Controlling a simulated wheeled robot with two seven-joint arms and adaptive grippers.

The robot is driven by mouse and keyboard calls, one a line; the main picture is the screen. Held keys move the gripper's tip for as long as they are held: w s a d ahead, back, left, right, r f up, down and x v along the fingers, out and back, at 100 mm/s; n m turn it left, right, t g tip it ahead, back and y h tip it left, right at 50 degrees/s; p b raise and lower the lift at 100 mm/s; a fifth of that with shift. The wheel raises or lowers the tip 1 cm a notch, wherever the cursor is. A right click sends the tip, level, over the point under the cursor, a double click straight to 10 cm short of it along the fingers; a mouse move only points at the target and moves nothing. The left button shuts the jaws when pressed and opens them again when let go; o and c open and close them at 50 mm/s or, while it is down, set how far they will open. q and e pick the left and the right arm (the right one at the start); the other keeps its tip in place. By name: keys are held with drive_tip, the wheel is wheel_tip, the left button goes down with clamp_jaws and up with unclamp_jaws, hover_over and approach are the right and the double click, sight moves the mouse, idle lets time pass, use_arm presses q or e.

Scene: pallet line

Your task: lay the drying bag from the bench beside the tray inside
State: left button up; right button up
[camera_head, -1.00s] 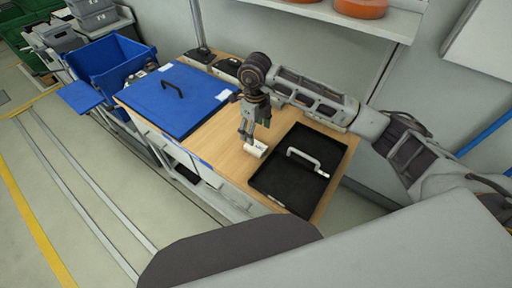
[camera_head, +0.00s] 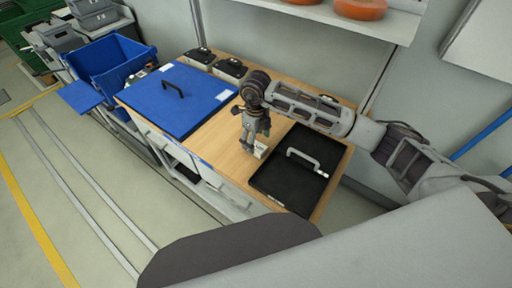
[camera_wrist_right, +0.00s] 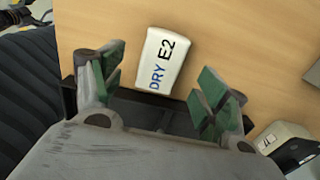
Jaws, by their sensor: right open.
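The drying bag is a small white pouch marked "DRY E2" (camera_wrist_right: 160,60) in the right wrist view. It lies on the wooden bench top, beside the black tray, and shows partly behind my gripper in the head view (camera_head: 261,150). My right gripper (camera_head: 250,147) is over the bench close to the bag. In the right wrist view its green-padded fingers (camera_wrist_right: 160,92) are apart, with the bag ahead of the gap between them, not gripped. My left gripper is not in view.
A blue lid-like panel with a black handle (camera_head: 190,106) covers the bench's left part. Black boxes (camera_head: 231,68) stand at the back edge. A blue bin (camera_head: 112,62) stands at far left. A shelf with orange rings (camera_head: 360,8) hangs above the bench.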

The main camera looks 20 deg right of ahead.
sight(256, 146)
wheel_tip(256, 146, down, 3)
drive_tip(key=shift+r, duration=0.15)
drive_tip(key=shift+f, duration=0.25)
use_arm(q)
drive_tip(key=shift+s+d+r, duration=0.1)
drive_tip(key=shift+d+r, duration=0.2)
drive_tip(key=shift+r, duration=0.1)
use_arm(e)
drive_tip(key=c, duration=1.1)
drive_tip(key=shift+r, duration=0.15)
